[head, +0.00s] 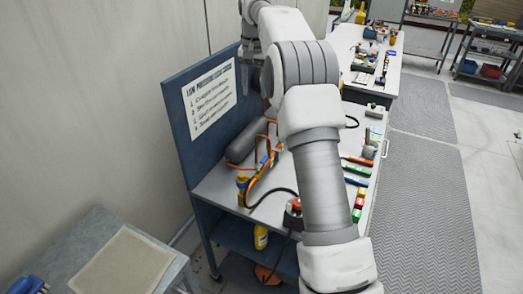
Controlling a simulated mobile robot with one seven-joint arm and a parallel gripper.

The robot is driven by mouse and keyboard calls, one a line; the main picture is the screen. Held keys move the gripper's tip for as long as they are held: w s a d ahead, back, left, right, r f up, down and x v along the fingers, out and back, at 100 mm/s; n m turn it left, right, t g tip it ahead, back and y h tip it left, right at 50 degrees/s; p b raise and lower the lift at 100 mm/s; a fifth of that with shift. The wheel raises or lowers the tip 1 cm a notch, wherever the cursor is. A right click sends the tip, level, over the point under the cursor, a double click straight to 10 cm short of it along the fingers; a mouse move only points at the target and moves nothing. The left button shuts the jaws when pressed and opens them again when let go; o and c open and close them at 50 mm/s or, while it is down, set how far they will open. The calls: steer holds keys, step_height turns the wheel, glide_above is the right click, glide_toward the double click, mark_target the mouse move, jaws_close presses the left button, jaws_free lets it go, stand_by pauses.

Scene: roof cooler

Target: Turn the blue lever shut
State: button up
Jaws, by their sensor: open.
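I cannot make out the blue lever for certain. A grey cylinder (246,141) lies on the workbench (215,187), in front of a blue upright panel with a printed sign (209,97). Orange and yellow fittings (246,184) with a black hose are beside the cylinder, and my arm covers part of this area. A tiny bluish spot shows among the fittings, too small to name. My gripper (252,66) seems to be the dark part at the panel's right edge, above the bench and apart from the fittings. It is open, its fingers mostly hidden by my arm.
A red-topped item (293,209) and several coloured items (357,180) lie on the bench near my arm. A side table (75,245) with a tan mat stands at lower left, a blue object (28,285) at its corner. The floor mat (425,215) at right is clear.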

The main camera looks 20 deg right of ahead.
mark_target(264, 159)
steer(key=w+d+f+b, duration=0.1)
steer(key=f, duration=0.9)
steer(key=w+d+f+m+g+b, duration=0.1)
steer(key=w+d+f+b, duration=0.1)
steer(key=f, duration=0.8)
steer(key=w+d+f+m+b, duration=0.1)
steer(key=f, duration=0.9)
steer(key=shift+w+d+b, duration=0.15)
steer(key=shift+d+b, duration=0.15)
steer(key=shift+d, duration=0.05)
jaws_close()
